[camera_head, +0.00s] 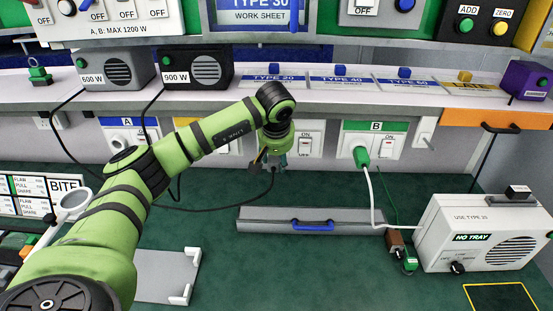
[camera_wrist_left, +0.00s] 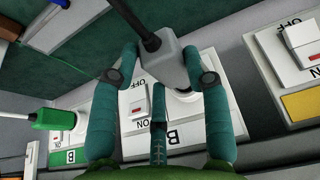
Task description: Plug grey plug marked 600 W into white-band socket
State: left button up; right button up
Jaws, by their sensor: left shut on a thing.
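My left gripper (camera_head: 273,158) reaches the wall strip of sockets, and its fingers (camera_wrist_left: 180,82) are shut on a grey plug (camera_wrist_left: 178,62) with a black cable. No 600 W mark shows on the plug. In the head view this plate (camera_head: 305,143) is partly behind my gripper. A grey box (camera_head: 118,71) labelled 600 W stands on the shelf. My right gripper is out of view.
A green plug (camera_head: 361,157) with a white cable is in the green-band socket at right. A yellow-band plate (camera_wrist_left: 302,104) is on the other side. A grey tray with a blue handle (camera_head: 312,225) lies below. A white heater-like box (camera_head: 480,232) stands at right. Black cables hang at left.

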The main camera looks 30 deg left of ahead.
pick_arm(q)
jog(key=shift+w+a, duration=0.45)
jog(key=shift+w, duration=0.3)
jog(key=shift+w+a+p, duration=0.15)
jog(key=shift+w+p, duration=0.05)
jog(key=shift+p, duration=0.1)
dwell(1.1)
jog(key=o, duration=1.4)
jog(key=shift+c, duration=0.2)
jog(key=v, duration=1.2)
jog(key=shift+w+r, duration=0.1)
